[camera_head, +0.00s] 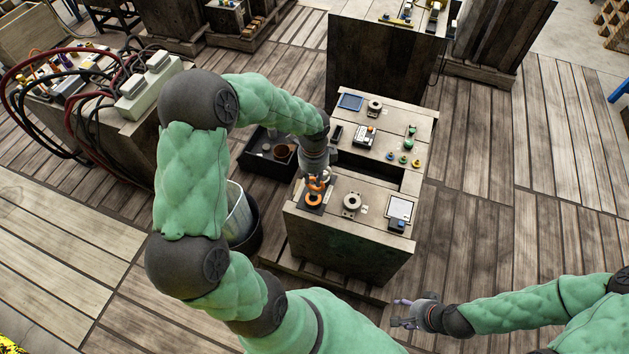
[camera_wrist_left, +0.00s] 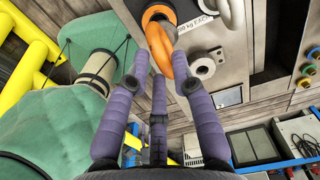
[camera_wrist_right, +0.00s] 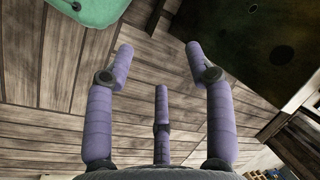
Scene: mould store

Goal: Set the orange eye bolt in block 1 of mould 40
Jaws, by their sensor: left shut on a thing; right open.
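The orange eye bolt (camera_head: 314,199) is at the left end of the near block's top (camera_head: 330,193), over a dark square patch. It also shows in the left wrist view (camera_wrist_left: 158,38), its ring between purple fingers. My left gripper (camera_head: 316,181) is shut on it from above. The bolt's lower end is hidden, so I cannot tell how it sits in the block. A pale grey ring fitting (camera_head: 352,203) stands to its right. My right gripper (camera_head: 408,312) is open and empty, low at the front right; its spread fingers show in the right wrist view (camera_wrist_right: 162,75).
The far block (camera_head: 405,128) bears green, blue and yellow small parts, a meter (camera_head: 364,137) and a blue tray (camera_head: 350,102). A gap separates the two blocks. A white tablet (camera_head: 400,208) lies at the near block's right. A dark bin (camera_head: 264,153) and a bucket (camera_head: 243,222) stand left.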

